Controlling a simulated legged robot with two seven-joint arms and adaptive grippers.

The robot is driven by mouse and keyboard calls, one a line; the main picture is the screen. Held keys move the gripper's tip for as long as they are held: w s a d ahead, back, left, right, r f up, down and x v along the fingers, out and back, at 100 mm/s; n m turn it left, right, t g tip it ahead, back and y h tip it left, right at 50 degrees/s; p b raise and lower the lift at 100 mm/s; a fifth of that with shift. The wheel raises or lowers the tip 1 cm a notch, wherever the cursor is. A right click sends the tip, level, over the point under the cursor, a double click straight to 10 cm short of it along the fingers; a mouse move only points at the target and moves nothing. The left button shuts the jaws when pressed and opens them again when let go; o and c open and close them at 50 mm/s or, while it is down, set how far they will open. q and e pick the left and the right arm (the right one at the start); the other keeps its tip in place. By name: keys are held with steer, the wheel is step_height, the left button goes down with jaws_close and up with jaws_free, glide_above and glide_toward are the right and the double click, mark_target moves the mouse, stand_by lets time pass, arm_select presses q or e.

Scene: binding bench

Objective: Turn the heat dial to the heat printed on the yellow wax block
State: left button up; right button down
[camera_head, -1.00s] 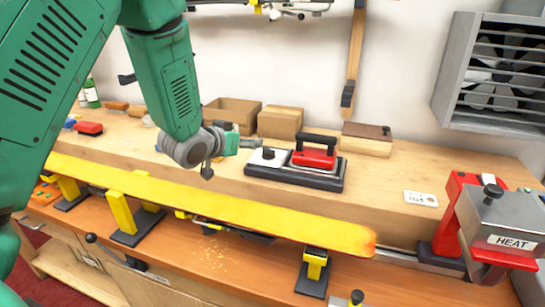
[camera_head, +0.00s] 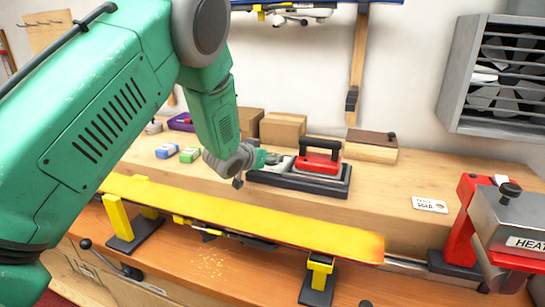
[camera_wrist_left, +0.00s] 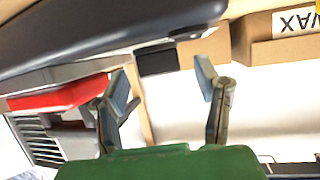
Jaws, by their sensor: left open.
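My left gripper (camera_head: 272,159) is beside the left end of the black stand (camera_head: 298,181), which carries a red iron (camera_head: 317,163) with a black handle. In the wrist view my gripper (camera_wrist_left: 161,70) is open, its two fingers apart. A small dark block, possibly a knob, shows between the fingertips; I cannot tell whether they touch it. The pale unit with a black knob at the stand's left end is mostly hidden by my gripper. I see no yellow wax block.
A long yellow ski (camera_head: 240,214) lies across supports in front of the bench. A white card (camera_head: 430,204) lies right of the iron. Cardboard boxes (camera_head: 282,127) stand at the back.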

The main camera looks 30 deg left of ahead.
arm_select(q)
steer(key=shift+x, duration=1.4)
steer(key=c, duration=1.2)
